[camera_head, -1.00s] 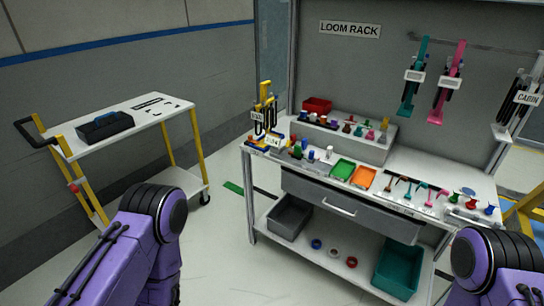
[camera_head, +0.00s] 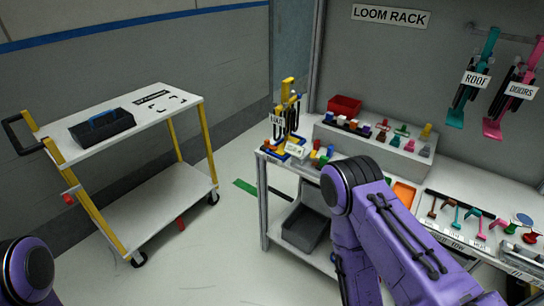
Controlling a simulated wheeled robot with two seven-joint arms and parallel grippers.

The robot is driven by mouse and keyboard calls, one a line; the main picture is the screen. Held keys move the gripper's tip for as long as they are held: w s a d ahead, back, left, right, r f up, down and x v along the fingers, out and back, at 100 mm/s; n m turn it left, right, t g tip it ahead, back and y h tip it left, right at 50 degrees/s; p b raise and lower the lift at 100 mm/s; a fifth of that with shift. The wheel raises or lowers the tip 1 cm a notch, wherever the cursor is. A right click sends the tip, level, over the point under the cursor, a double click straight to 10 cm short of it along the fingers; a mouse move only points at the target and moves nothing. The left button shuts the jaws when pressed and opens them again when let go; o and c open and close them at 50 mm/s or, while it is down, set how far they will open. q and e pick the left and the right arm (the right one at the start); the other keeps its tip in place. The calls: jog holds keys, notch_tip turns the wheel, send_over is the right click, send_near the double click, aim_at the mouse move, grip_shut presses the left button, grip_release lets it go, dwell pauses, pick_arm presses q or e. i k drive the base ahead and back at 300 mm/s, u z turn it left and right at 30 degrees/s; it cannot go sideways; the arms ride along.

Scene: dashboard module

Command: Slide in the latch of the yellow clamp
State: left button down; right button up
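A tall yellow piece (camera_head: 289,88) rises from a small stand at the left end of the workbench. Dark cable loops and a white label hang on it. It is the likeliest yellow clamp, but its latch is too small to make out. My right arm (camera_head: 385,225) bends in front of the bench's middle, to the right of the yellow piece and apart from it in the picture. Part of my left arm (camera_head: 28,270) shows at the lower left corner. Neither gripper is in view.
The workbench carries a red bin (camera_head: 344,106), a raised shelf with small coloured parts and an orange tray (camera_head: 404,194). Teal (camera_head: 473,75) and pink (camera_head: 516,88) hanging pieces are at the back right. A cart (camera_head: 107,128) with a dark toolbox (camera_head: 102,126) stands left.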

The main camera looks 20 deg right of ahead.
aim_at(314, 154)
jog(key=z, duration=0.05)
jog(key=i, duration=0.7)
jog(key=z, duration=0.85)
jog(key=i, duration=0.35)
jog(key=z, duration=0.35)
